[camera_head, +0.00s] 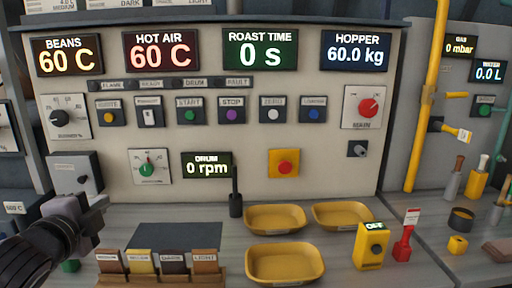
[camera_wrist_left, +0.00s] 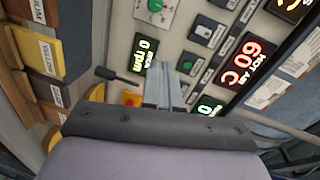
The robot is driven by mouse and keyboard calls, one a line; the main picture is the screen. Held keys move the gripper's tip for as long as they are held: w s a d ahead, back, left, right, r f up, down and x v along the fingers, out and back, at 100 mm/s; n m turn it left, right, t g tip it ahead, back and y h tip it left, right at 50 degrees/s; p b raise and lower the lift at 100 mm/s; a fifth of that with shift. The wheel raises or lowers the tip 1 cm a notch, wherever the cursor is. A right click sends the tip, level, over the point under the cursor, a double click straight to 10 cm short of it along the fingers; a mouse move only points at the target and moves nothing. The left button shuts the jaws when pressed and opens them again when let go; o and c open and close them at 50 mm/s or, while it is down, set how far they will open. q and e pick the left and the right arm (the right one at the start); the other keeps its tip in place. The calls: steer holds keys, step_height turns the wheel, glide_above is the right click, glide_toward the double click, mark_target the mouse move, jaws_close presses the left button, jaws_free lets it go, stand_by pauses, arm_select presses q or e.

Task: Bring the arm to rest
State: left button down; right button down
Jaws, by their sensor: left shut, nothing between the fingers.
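My left arm comes in from the lower left in the head view. Its grey gripper (camera_head: 98,204) hangs in front of the lower left of the control panel (camera_head: 230,110), above the worktop. In the left wrist view the two fingers (camera_wrist_left: 163,88) are together with nothing between them, pointing toward the panel. The fingers overlap part of the panel in that view, and I see no contact with any control. My right gripper is in neither view.
A wooden rack (camera_head: 160,281) with several labelled blocks stands close to my left gripper. Yellow trays (camera_head: 285,264), a yellow device reading OFF (camera_head: 371,246) and a red-handled tool (camera_head: 403,245) stand further right. A dark mat (camera_head: 175,235) lies behind the rack.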

arm_select(q)
steer(key=s+d+f+n+g, duration=0.25)
steer(key=s+f, duration=0.25)
steer(key=f, duration=0.5)
steer(key=s+d+f+n+g, duration=0.2)
steer(key=s+f+n+g, duration=0.3)
steer(key=f, duration=0.4)
steer(key=s+d+f+n+g, duration=0.1)
steer(key=s+f+n+g, duration=0.1)
steer(key=s+f, duration=0.35)
steer(key=s+d+f+n+g+h, duration=0.1)
steer(key=s+f+n, duration=0.1)
steer(key=s, duration=0.6)
steer(key=s+f+n+g, duration=0.2)
steer(key=s+f+n, duration=0.1)
steer(key=s, duration=0.3)
steer(key=w+d+f+t+h, duration=0.2)
steer(key=w+d+f+t, duration=0.1)
steer(key=w+f+t, duration=0.4)
steer(key=shift+f+m, duration=0.45)
steer(key=shift+f, duration=0.55)
